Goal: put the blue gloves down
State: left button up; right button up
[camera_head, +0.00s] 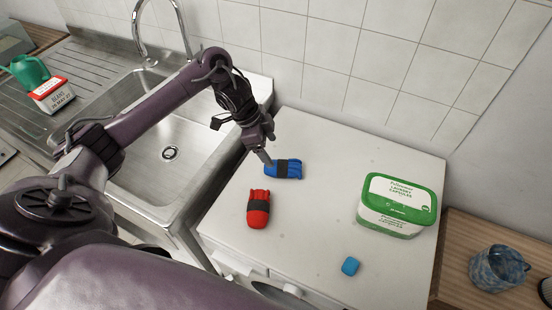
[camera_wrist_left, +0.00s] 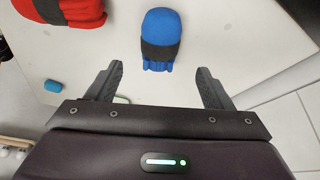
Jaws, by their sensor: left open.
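The blue gloves (camera_head: 284,169), a rolled bundle with a dark band, lie on the white worktop (camera_head: 318,213) towards its back left. In the left wrist view the blue gloves (camera_wrist_left: 161,37) show just beyond the fingertips, roughly between them. My left gripper (camera_head: 268,160) is at the left end of the bundle in the head view. In the wrist view its two fingers (camera_wrist_left: 161,76) are spread apart with nothing between them. My right gripper is in neither view.
Red gloves (camera_head: 258,208) lie left of centre on the worktop. A small blue block (camera_head: 350,266) is near the front. A green and white capsule tub (camera_head: 397,205) stands right. A steel sink (camera_head: 150,150) lies left, with a blue pot (camera_head: 497,268) at far right.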

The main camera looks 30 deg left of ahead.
pick_arm(q)
jog(key=shift+p+v, duration=0.3)
jog(key=shift+v, duration=1.45)
